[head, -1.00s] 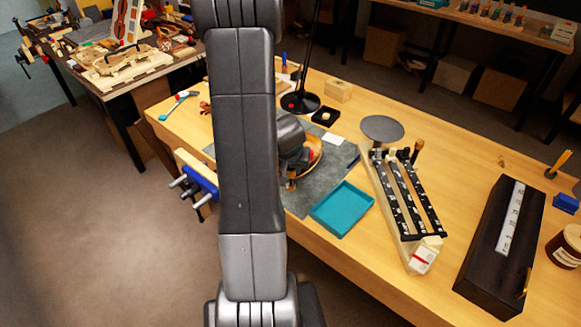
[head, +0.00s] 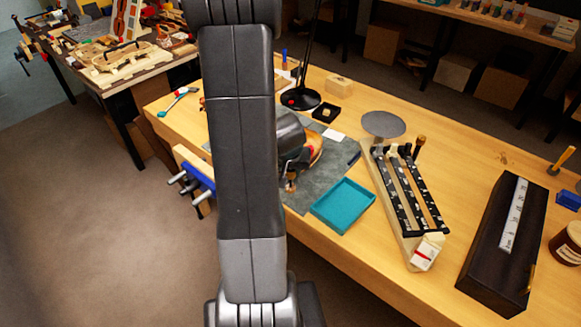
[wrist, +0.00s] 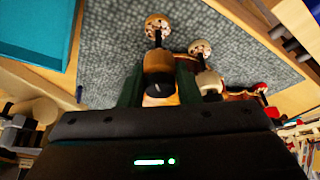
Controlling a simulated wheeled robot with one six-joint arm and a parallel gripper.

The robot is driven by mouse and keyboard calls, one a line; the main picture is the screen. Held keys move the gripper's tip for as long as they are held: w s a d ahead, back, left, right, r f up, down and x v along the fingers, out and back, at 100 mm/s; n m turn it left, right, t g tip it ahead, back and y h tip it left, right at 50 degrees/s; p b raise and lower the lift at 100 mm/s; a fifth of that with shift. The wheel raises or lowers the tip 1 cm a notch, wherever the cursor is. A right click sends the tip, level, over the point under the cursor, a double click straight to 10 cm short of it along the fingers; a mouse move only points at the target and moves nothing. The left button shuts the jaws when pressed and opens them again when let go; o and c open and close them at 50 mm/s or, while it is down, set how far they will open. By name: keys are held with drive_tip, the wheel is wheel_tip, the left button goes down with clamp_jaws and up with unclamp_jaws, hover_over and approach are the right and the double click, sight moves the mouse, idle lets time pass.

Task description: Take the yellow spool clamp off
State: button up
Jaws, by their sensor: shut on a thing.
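My gripper (wrist: 159,84) is shut on a spool clamp (wrist: 158,60) in the wrist view, one dark green finger on each side of it. The clamp has a pale round wooden end, a dark shaft and a yellowish part between the fingers. A second spool clamp (wrist: 201,50) with a speckled round end stands just right of it, close to the right finger. In the head view my arm hides much of the work area; my gripper (head: 292,140) shows beside the orange-brown violin body (head: 317,150). I cannot tell whether the held clamp still touches the violin.
A grey mat (head: 330,150) lies under the work. A lamp base (head: 299,99) is behind, and a blue vise (head: 200,182) is at the front edge.

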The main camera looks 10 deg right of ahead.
idle(0.3)
wheel_tip(320, 180, up, 7)
drive_tip(key=p, duration=0.6)
drive_tip(key=shift+r, duration=0.1)
idle(0.3)
